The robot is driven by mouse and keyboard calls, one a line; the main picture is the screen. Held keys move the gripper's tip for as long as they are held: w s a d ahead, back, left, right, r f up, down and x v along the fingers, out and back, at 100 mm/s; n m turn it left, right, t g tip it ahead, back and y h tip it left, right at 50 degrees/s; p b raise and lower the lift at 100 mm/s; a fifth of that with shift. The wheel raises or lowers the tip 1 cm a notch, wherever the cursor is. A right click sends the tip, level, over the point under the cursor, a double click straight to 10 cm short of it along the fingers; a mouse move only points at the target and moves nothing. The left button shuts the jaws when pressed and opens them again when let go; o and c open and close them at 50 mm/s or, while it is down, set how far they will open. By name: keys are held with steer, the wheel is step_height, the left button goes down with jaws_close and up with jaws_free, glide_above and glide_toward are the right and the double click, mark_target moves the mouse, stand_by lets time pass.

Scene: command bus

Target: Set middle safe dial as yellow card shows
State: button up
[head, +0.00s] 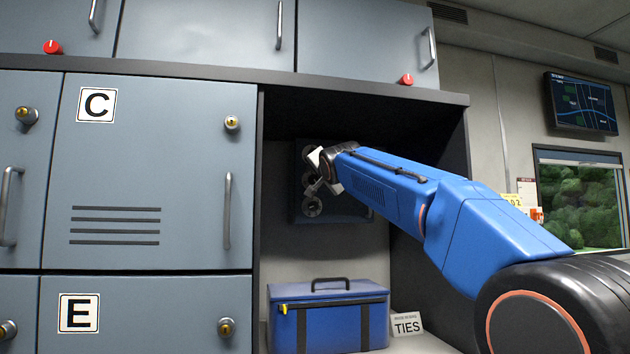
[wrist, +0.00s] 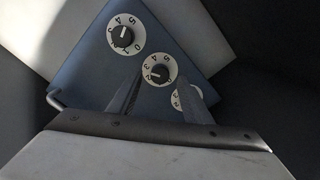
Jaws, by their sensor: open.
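The dark safe (head: 350,208) is at the back of the niche, partly hidden by my arm. In the wrist view its blue-grey face (wrist: 90,72) carries three white numbered dials with black knobs. Another dial (wrist: 124,37) is clear at upper left; the third (wrist: 187,97) is partly covered by a finger. My gripper (wrist: 162,86) is open. A yellow card (head: 513,199) shows at right, its digits partly hidden by my arm.
Niche walls and a shelf above surround my arm. A blue bag (head: 330,312) stands below the safe, beside a TIES sign (head: 407,324). Grey lockers C (head: 150,170) and E (head: 140,318) are at left. A wall screen (head: 582,103) and window are at right.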

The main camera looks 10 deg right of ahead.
mark_target(313, 180)
steer(key=shift+w, duration=1.4)
steer(key=shift+c, duration=0.7)
steer(key=c, duration=0.9)
